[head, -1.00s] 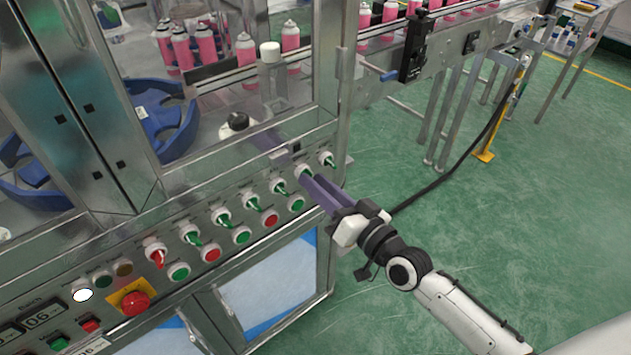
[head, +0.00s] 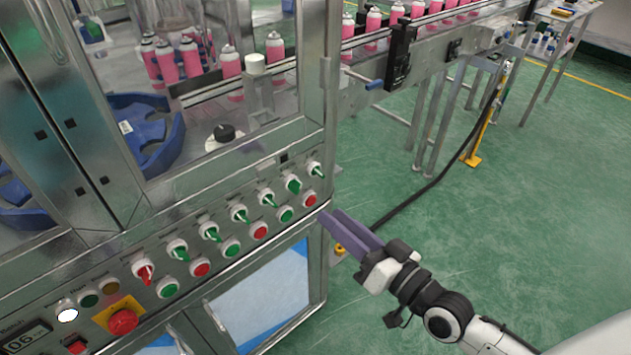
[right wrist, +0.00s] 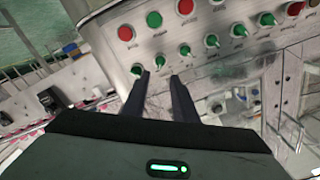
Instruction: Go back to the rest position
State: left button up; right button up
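My right gripper (head: 343,230) is in front of the lower right corner of the machine's control panel (head: 110,275) in the head view. Its two purple-grey fingers are a little apart with nothing between them. The right wrist view also shows the two fingers (right wrist: 162,78) apart and empty, with the panel's knobs and buttons beyond them. Green switches (head: 239,213), a red switch (head: 144,272) and a red emergency stop button (head: 122,321) sit on the panel. My left gripper is in neither view.
Pink aerosol cans (head: 231,68) stand inside the glazed machine and along the conveyor (head: 440,38) at the back. A black cable (head: 430,188) runs over the green floor (head: 530,210). The floor to the right of the machine is open.

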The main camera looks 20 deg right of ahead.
jog(key=s+a+f+n+g+h, duration=0.1)
jog(key=s+f+g, duration=0.3)
jog(key=s+f, duration=0.4)
jog(key=s+a+f+n+g+h, duration=0.2)
jog(key=s+f, duration=0.6)
jog(key=f, duration=0.7)
jog(key=n+g, duration=0.1)
jog(key=g, duration=0.1)
jog(key=shift+s+f+g+h, duration=0.25)
jog(key=shift+s+g+h, duration=0.05)
jog(key=shift+s+h, duration=0.1)
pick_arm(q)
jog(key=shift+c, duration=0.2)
